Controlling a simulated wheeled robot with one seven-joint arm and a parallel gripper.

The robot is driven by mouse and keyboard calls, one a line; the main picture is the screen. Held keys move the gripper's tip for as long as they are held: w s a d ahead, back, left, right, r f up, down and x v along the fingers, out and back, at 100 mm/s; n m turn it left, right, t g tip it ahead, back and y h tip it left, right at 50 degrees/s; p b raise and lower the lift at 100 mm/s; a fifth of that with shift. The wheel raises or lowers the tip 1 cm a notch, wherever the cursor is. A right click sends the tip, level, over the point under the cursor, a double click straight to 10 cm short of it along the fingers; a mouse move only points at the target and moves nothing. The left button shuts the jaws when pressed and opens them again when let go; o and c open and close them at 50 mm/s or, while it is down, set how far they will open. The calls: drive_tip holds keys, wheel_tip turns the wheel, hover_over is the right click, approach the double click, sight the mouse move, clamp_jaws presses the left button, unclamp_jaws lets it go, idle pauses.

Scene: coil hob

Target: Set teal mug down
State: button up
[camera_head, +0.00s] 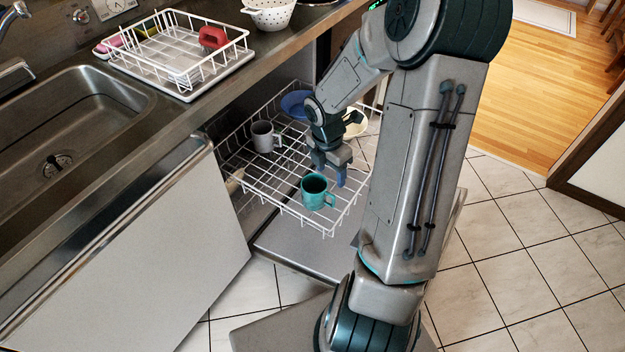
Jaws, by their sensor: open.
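The teal mug (315,195) stands upright in the white wire dishwasher rack (283,209), near its front end, with its handle toward the right. My gripper (330,176) is open just above and behind the mug, its fingers pointing down. One finger shows beside the mug's right rim. The fingers look clear of the mug, but I cannot tell whether either touches it.
A grey mug (265,136), a blue bowl (296,104) and a cream dish (356,123) are also in the rack. A dish drainer (190,82) with a red item stands on the counter beside the sink (70,120). Tiled floor (520,250) is clear at right.

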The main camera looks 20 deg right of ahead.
drive_tip(key=s+a+r+m+t, duration=0.1)
drive_tip(key=s+a+r+m, duration=0.5)
drive_tip(key=m, duration=0.4)
drive_tip(key=s+a+r+m+t+y, duration=0.1)
drive_tip(key=s+a+r+m, duration=0.5)
drive_tip(key=r+m, duration=0.5)
drive_tip(key=shift+s+a+r+m, duration=0.2)
drive_tip(key=shift+s+a+m, duration=0.1)
drive_tip(key=shift+s, duration=0.8)
